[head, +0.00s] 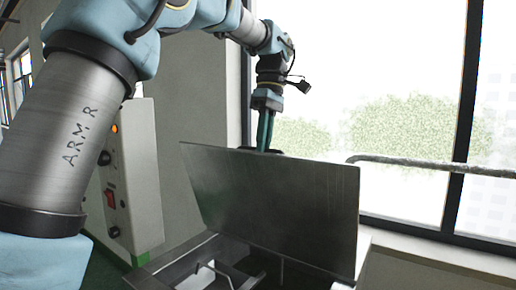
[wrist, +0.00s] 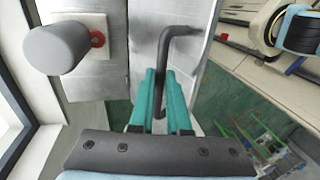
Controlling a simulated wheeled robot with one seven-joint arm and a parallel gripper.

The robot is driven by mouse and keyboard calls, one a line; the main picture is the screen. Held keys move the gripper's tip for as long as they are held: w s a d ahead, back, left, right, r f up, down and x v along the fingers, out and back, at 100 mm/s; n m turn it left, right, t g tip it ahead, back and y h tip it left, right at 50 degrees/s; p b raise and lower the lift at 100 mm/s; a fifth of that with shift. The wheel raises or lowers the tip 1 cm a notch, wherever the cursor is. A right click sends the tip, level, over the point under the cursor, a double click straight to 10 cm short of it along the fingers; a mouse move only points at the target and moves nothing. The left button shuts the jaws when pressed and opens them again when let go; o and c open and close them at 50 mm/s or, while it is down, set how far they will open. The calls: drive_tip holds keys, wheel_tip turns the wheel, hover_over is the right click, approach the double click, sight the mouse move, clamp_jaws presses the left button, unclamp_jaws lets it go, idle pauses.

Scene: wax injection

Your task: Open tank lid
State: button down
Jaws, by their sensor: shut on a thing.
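The tank lid (head: 280,200) is a grey metal plate, raised and standing steeply above the tank (head: 165,262), whose opening shows below it. My gripper (head: 265,148) points down at the lid's upper edge, and its fingertips are partly hidden behind the plate. In the wrist view my gripper (wrist: 162,88) has its teal fingers shut on a dark bent bar handle (wrist: 180,31). The handle stands out from a grey metal surface. The lid's hinge cannot be made out.
A control panel (head: 132,180) with a red switch and black knobs stands left of the tank. Behind are large windows (head: 415,90) and a grey rail (head: 430,165). The wrist view shows a thick grey cylinder (wrist: 57,47) near the handle.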

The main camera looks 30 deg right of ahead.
drive_tip(key=shift+w+d+g+y, duration=0.15)
drive_tip(key=shift+w+d+y, duration=0.2)
drive_tip(key=shift+d, duration=0.35)
drive_tip(key=shift+w+d+g+y, duration=0.15)
drive_tip(key=shift+w+d+y, duration=0.15)
drive_tip(key=shift+d, duration=0.35)
drive_tip(key=c, duration=0.9)
unclamp_jaws()
drive_tip(key=shift+r, duration=0.1)
